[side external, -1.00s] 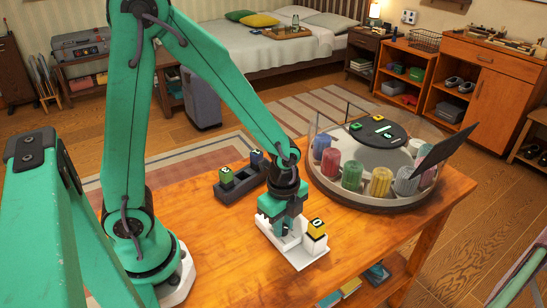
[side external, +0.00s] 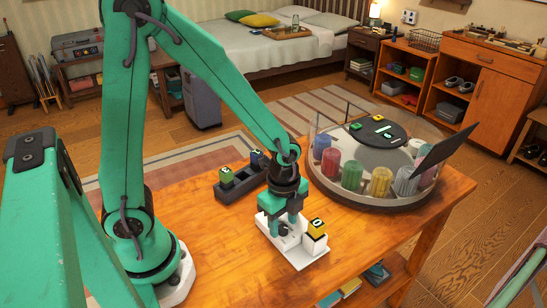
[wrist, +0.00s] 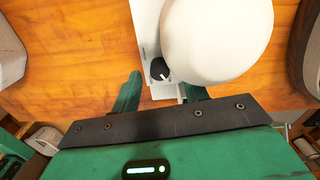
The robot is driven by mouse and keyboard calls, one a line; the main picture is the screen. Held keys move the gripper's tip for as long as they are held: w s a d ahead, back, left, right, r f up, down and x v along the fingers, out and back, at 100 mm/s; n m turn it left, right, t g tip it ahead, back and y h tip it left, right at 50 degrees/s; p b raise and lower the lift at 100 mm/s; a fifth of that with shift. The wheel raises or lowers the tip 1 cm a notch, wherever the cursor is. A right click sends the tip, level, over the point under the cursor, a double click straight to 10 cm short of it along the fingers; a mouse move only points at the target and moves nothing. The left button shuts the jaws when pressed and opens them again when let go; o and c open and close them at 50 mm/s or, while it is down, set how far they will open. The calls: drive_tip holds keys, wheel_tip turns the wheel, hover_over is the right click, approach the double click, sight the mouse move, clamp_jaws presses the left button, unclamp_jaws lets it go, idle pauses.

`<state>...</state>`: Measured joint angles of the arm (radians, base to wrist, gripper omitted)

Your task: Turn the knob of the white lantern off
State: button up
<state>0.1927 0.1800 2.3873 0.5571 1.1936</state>
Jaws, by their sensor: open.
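The white lantern (side external: 300,256) stands on the wooden table, with a flat white base and a taller white block under a yellow top. In the wrist view a pale rounded part (wrist: 218,38) looms large beside the white base (wrist: 146,28). The dark round knob (wrist: 160,69) with a small white pointer mark is on that base; the mark points to the lower right. My gripper (wrist: 160,92) is open, with one green finger on each side of the knob's line, apparently not touching it. In the side view my gripper (side external: 281,222) is low over the base, beside the yellow-topped block.
A dark tray (side external: 236,187) with green and blue blocks stands to the left behind my gripper. A round clear-walled carousel (side external: 360,205) with several coloured cylinders and a tilted dark panel (side external: 437,157) stands to the right. The table front (side external: 225,270) is clear.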

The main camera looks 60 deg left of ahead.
drive_tip(key=shift+r, duration=3.5)
wheel_tip(320, 180, up, 5)
hover_over(283, 227)
wheel_tip(283, 227, down, 5)
drive_tip(key=m, duration=0.9)
drive_tip(key=shift+f, duration=0.1)
drive_tip(key=shift+f, duration=3.9)
clamp_jaws()
